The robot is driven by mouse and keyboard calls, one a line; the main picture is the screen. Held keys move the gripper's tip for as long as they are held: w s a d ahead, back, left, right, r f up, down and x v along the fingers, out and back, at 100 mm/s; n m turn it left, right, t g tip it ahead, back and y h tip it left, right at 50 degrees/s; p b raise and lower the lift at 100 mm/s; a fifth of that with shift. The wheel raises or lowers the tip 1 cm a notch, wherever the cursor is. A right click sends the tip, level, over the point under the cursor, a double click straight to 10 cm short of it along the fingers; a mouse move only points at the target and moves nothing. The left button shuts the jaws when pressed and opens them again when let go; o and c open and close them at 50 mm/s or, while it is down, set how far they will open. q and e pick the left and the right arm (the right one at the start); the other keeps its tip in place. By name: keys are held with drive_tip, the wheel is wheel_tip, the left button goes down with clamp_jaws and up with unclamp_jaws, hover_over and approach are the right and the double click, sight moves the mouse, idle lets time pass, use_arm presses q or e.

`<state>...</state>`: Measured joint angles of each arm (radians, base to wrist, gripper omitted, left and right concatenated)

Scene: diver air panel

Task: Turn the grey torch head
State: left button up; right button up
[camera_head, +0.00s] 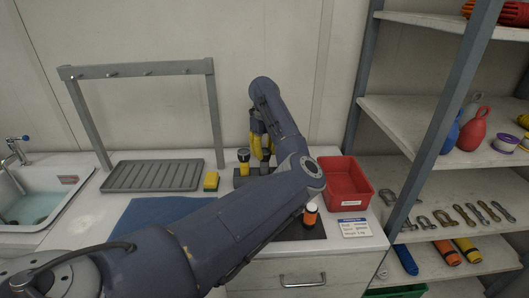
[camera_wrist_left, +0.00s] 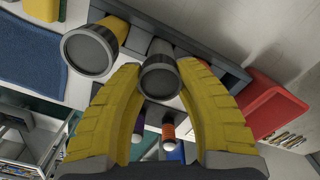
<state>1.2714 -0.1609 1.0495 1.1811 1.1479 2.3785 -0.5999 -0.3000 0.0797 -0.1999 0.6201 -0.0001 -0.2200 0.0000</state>
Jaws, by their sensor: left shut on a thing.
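The grey torch (camera_wrist_left: 160,80) has its round lens end between the two yellow fingers of my left gripper (camera_wrist_left: 162,92) in the left wrist view. The fingers are shut on the grey head, one at each side. In the head view my left gripper (camera_head: 262,146) reaches down at the dark torch holder (camera_head: 240,181), and the grey torch is mostly hidden there by the fingers and arm. A yellow torch with a black head (camera_head: 243,161) stands just left of the gripper; it also shows in the left wrist view (camera_wrist_left: 90,48). My right gripper is in neither view.
A red bin (camera_head: 346,187) stands right of the holder. An orange torch (camera_head: 310,215) stands on a dark mat in front. A yellow sponge (camera_head: 211,181), grey drying tray (camera_head: 150,176) and blue mat (camera_head: 150,217) lie left. Shelves (camera_head: 430,120) rise at right.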

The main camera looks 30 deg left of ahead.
sight(265, 150)
use_arm(q)
drive_tip(key=n, duration=0.5)
drive_tip(key=shift+n, duration=0.3)
drive_tip(key=n, duration=0.4)
drive_tip(key=shift+n, duration=0.8)
idle(0.5)
drive_tip(key=o, duration=1)
drive_tip(key=shift+r, duration=6.05)
